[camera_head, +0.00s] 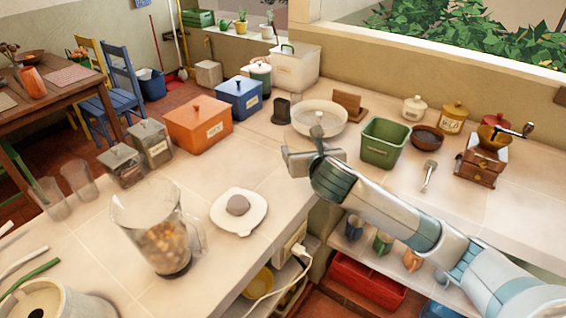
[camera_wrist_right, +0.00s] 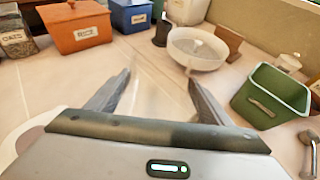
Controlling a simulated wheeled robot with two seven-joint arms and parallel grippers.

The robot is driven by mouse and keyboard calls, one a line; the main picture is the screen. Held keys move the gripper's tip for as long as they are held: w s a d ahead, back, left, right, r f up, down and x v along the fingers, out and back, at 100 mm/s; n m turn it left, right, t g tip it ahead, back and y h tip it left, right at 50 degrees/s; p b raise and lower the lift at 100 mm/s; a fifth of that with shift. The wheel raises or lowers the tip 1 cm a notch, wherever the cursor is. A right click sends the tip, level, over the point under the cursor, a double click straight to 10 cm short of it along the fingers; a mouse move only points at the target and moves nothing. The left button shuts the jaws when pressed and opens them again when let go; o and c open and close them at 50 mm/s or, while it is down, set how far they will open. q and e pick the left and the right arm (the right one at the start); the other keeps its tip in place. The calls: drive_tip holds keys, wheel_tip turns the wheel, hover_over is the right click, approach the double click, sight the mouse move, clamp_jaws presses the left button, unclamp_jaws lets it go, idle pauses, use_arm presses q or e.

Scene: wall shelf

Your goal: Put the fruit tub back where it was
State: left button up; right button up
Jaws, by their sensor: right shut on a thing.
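No label reading fruit is legible, so I cannot tell which thing is the fruit tub. An open green tub (camera_head: 385,142) stands on the back counter, right of my right gripper (camera_head: 306,150); it also shows at right in the right wrist view (camera_wrist_right: 272,97). My right gripper is over the counter in front of the white bowl (camera_head: 300,117). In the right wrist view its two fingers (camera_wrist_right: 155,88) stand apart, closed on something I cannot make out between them. A clear blender jug (camera_head: 150,225) with brown pieces inside stands on the front counter. My left gripper is not in view.
An orange rice box (camera_head: 198,126), a blue box (camera_head: 238,98) and a white bin (camera_head: 296,68) line the counter. A white lid (camera_head: 228,219) lies near the counter edge. A coffee grinder (camera_head: 478,168) stands at right. Clear counter lies between the orange box and my gripper.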

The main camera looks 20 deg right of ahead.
sight(291, 147)
drive_tip(key=w+a+f, duration=0.1)
drive_tip(key=w+f, duration=0.1)
drive_tip(key=w, duration=0.1)
drive_tip(key=shift+a, duration=0.4)
drive_tip(key=w, duration=0.1)
drive_tip(key=w+a+f, duration=0.1)
drive_tip(key=w+f+p, duration=0.1)
drive_tip(key=shift+w+a+f, duration=0.1)
drive_tip(key=shift+w+a, duration=0.05)
drive_tip(key=shift+a, duration=0.25)
drive_tip(key=shift+w+a+f, duration=0.15)
drive_tip(key=shift+w+f, duration=0.15)
drive_tip(key=shift+w, duration=0.05)
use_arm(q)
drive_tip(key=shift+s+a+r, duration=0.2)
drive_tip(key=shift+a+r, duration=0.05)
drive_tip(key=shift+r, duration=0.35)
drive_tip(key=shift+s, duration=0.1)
use_arm(e)
drive_tip(key=shift+f, duration=0.4)
use_arm(q)
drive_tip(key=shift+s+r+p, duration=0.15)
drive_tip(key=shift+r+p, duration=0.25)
drive_tip(key=shift+p, duration=0.1)
use_arm(e)
drive_tip(key=shift+f, duration=1.6)
